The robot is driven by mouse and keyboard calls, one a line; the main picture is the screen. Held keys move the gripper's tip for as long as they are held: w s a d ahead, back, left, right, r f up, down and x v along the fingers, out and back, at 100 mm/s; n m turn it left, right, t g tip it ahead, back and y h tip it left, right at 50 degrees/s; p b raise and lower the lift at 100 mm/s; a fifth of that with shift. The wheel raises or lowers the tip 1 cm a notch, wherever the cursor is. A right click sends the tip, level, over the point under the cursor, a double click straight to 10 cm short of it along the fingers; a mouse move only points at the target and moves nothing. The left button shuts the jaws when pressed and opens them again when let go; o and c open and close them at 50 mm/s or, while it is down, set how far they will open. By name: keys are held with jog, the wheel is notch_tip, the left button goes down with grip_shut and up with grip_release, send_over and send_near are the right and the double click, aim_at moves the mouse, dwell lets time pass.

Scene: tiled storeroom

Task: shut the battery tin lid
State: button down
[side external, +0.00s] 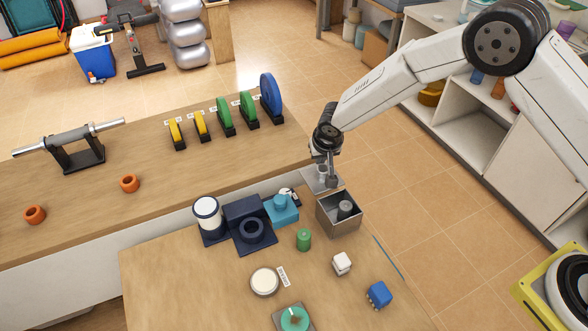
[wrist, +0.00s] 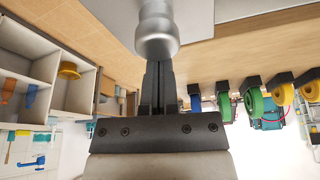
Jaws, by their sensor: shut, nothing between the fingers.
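The battery tin (side external: 352,226) is an open grey metal box near the back right edge of the wooden table. A grey cylinder (side external: 345,208) stands inside it. Its lid (side external: 313,184) is open, a grey plate behind the box, partly hidden by my gripper. My gripper (side external: 332,184) is shut and empty, pointing down at the lid, just behind the box. In the wrist view, the closed fingers (wrist: 158,82) are close to a silver cylindrical piece (wrist: 156,35), with a grey plate (wrist: 245,8) beyond. I cannot tell whether the fingers touch either.
A green cylinder (side external: 304,239), a teal block (side external: 281,212) and a dark blue holder (side external: 250,234) stand left of the tin. A white block (side external: 341,263) and a blue block (side external: 379,294) are in front. A long counter (side external: 80,215) with coloured discs lies behind.

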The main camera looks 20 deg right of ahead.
aim_at(336, 173)
jog(key=shift+s, duration=0.2)
dwell(0.3)
jog(key=shift+s, duration=4.65)
jog(key=shift+w, duration=0.2)
jog(key=shift+w+d, duration=0.2)
jog(key=shift+w, duration=0.6)
jog(key=shift+w+d, duration=0.2)
jog(key=shift+w, duration=0.6)
jog(key=shift+w+r, duration=0.15)
jog(key=shift+w, duration=0.05)
jog(key=v, duration=0.9)
jog(key=shift+s+r, duration=0.2)
jog(key=shift+r, duration=0.1)
